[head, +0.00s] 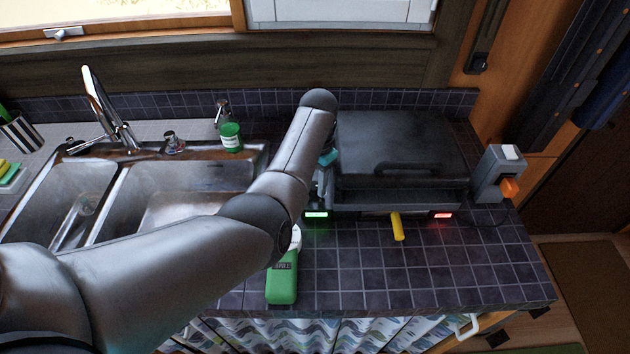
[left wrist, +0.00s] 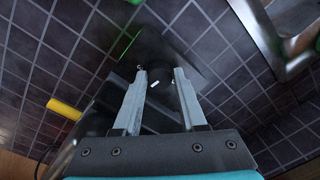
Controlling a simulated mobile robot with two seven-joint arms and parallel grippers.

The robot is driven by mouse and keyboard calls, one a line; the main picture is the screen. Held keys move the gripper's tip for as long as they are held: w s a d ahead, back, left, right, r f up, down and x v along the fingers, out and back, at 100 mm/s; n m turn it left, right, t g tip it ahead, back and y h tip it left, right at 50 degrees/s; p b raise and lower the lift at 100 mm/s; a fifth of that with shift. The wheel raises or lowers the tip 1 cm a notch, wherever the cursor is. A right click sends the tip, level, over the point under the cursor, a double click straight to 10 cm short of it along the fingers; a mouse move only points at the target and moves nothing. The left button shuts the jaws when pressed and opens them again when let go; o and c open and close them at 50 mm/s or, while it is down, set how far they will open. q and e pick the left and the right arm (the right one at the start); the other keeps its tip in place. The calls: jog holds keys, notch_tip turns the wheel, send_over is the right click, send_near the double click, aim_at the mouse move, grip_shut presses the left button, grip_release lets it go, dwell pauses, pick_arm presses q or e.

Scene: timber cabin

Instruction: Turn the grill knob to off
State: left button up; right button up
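The black grill (head: 400,130) stands on the tiled counter with its lid shut. A yellow lever-like piece (head: 398,227), apparently the grill knob, sticks out low at the front, between a green light (head: 316,214) and a red light (head: 442,215). It also shows at the left of the left wrist view (left wrist: 65,108). My left gripper (head: 319,188) points down by the grill's front left corner, left of the yellow piece and apart from it, partly hidden by my arm. In the left wrist view its fingers (left wrist: 160,73) are apart, with nothing held between them. My right gripper is out of view.
A green bottle (head: 282,278) lies or stands near the counter's front, close under my left arm. A steel sink (head: 190,180) is at left, with a green container (head: 230,137) behind it. A grey device with an orange part (head: 487,178) stands right of the grill. Counter before the lever is clear.

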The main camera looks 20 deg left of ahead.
pick_arm(q)
grip_shut()
jog(key=shift+n, duration=0.3)
jog(key=n+p, duration=0.1)
jog(key=n, duration=0.1)
jog(key=shift+r+n+p, duration=0.15)
jog(key=shift+n+p, duration=0.25)
jog(key=n, duration=0.3)
jog(key=shift+n+p, duration=0.3)
jog(key=shift+p, duration=0.1)
jog(key=n, duration=0.6)
jog(key=shift+w+g, duration=0.1)
jog(key=shift+g, duration=0.2)
jog(key=n, duration=0.6)
jog(key=shift+a+n, duration=0.1)
jog(key=shift+n, duration=0.3)
jog(key=shift+o, duration=1.1)
grip_release()
